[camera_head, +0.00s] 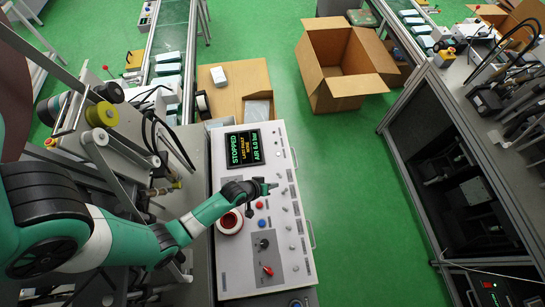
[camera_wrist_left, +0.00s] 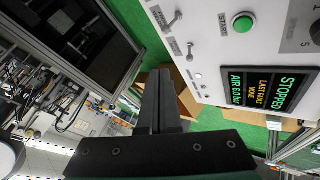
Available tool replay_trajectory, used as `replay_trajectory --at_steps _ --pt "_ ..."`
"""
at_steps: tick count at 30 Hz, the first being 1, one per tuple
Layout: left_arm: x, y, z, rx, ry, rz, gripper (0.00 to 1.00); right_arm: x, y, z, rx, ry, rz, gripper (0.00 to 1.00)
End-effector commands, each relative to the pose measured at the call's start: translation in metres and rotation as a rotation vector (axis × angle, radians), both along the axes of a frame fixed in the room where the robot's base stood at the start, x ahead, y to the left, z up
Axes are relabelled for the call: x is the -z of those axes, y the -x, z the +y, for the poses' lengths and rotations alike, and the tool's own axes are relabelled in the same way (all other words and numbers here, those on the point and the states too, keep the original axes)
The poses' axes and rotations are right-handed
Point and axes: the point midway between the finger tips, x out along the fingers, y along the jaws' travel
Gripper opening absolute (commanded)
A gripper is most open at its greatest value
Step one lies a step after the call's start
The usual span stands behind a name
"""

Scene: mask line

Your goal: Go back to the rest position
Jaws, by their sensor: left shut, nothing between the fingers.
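My left arm (camera_head: 130,240) reaches in from the left of the head view. My left gripper (camera_head: 272,187) is over the upper part of the white control panel (camera_head: 240,262). Its fingers are shut with nothing between them. In the left wrist view the closed fingers (camera_wrist_left: 160,102) point up the picture, beside the panel face. I cannot tell whether they touch the panel. My right gripper is not in view.
The panel carries a screen (camera_head: 244,147) reading STOPPED, a red button (camera_head: 229,220) and several switches. An open cardboard box (camera_head: 345,90) stands on the green floor beyond. Machinery and cables (camera_head: 100,140) crowd the left. Green floor right of the panel is clear.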

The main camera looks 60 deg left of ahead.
Motion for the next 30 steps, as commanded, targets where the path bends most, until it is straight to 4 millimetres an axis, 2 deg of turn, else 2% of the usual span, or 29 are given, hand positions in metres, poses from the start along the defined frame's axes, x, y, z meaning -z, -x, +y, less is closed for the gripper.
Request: replay_trajectory --at_steps 1,4,25,28,30 --pt "-0.019 0.000 -0.001 0.001 0.000 0.001 0.00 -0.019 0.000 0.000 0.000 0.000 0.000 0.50" --pt "-0.027 0.001 -0.002 0.000 0.000 0.001 0.00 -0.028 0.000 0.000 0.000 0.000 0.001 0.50" --pt "-0.027 0.000 -0.005 0.005 0.000 0.000 0.00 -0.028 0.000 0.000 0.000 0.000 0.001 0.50" --pt "-0.041 -0.019 -0.008 0.028 -0.010 -0.030 0.00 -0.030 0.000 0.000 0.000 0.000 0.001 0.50" --pt "-0.063 -0.048 -0.009 0.052 -0.024 -0.081 0.00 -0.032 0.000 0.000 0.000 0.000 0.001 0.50"
